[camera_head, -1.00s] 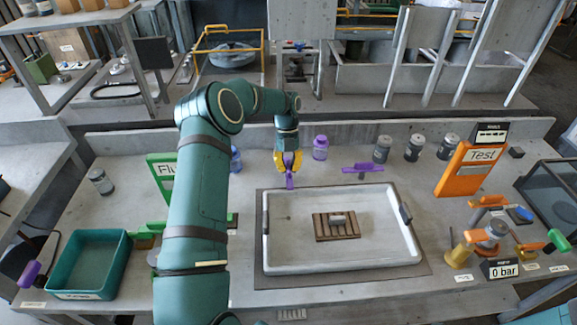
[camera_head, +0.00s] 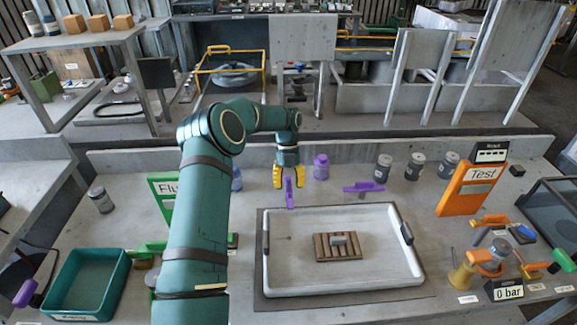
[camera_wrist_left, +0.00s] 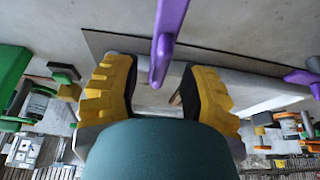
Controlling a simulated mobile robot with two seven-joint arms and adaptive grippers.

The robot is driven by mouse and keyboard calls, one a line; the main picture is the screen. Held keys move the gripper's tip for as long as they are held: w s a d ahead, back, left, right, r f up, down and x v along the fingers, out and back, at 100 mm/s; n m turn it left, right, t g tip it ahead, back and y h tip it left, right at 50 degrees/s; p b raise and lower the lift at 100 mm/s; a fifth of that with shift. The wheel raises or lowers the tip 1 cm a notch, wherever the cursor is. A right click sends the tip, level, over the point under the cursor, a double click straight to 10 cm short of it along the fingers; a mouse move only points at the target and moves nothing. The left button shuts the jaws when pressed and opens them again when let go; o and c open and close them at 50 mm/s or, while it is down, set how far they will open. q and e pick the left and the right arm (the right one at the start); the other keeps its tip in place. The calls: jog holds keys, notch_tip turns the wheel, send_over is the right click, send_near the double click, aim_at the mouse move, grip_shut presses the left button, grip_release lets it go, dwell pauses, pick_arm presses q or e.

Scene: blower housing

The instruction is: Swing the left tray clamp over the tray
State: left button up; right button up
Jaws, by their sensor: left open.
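The left tray clamp (camera_head: 289,193) is a purple lever behind the tray's rear edge. Its bar points toward the front, with its near end about at the rear rim of the white tray (camera_head: 292,268). My left gripper (camera_head: 288,184) has yellow fingers, open on either side of the clamp. In the left wrist view the purple bar (camera_wrist_left: 165,42) lies between the spread fingertips (camera_wrist_left: 158,85), with gaps visible on both sides. The other purple clamp (camera_head: 364,187) lies sideways behind the tray, to the right. My right gripper is out of view.
A slatted brown block with a grey part (camera_head: 338,246) sits in the tray. A purple-capped bottle (camera_head: 321,168) and dark jars (camera_head: 416,167) stand behind. An orange Test stand (camera_head: 472,188) is at right, and a green bin (camera_head: 88,283) at left.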

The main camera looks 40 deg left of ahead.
pick_arm(q)
jog(key=v, duration=1)
jog(key=shift+r, duration=0.3)
jog(key=shift+r, duration=0.15)
